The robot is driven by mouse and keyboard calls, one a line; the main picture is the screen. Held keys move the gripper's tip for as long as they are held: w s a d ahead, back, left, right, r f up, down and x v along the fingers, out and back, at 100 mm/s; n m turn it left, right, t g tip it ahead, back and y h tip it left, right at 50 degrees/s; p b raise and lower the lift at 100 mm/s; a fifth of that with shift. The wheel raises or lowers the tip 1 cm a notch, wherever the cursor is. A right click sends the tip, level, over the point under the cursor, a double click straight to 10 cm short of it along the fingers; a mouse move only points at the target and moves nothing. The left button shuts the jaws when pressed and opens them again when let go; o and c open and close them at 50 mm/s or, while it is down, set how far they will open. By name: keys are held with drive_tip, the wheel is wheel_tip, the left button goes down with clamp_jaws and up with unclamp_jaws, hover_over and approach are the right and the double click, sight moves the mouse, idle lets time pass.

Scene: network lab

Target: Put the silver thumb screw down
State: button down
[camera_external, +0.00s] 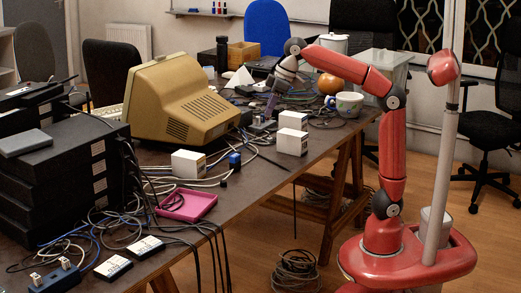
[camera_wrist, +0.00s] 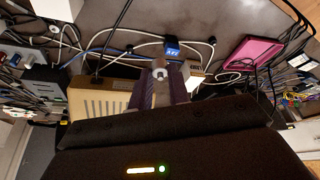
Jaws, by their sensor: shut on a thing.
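My gripper (camera_external: 269,109) hangs over the table (camera_external: 248,190) behind the white boxes, fingers pointing down, in the external view. In the wrist view my gripper (camera_wrist: 161,80) is shut on the small silver thumb screw (camera_wrist: 159,69), whose round end shows between the two purplish fingertips. The rest of the screw is hidden by the fingers. In the external view the screw is too small to make out.
White boxes (camera_external: 291,141) stand near the right edge. The beige monitor (camera_external: 183,100) is left of my gripper. A pink tray (camera_external: 187,205), a blue block (camera_external: 235,160) and many cables lie toward the front. A mug (camera_external: 347,104) stands at the right edge.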

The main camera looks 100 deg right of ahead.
sight(266, 167)
wheel_tip(266, 167, down, 18)
drive_tip(key=b, duration=0.2)
drive_tip(key=shift+r+b, duration=0.15)
drive_tip(key=shift+b, duration=0.25)
drive_tip(key=c, duration=1.3)
unclamp_jaws()
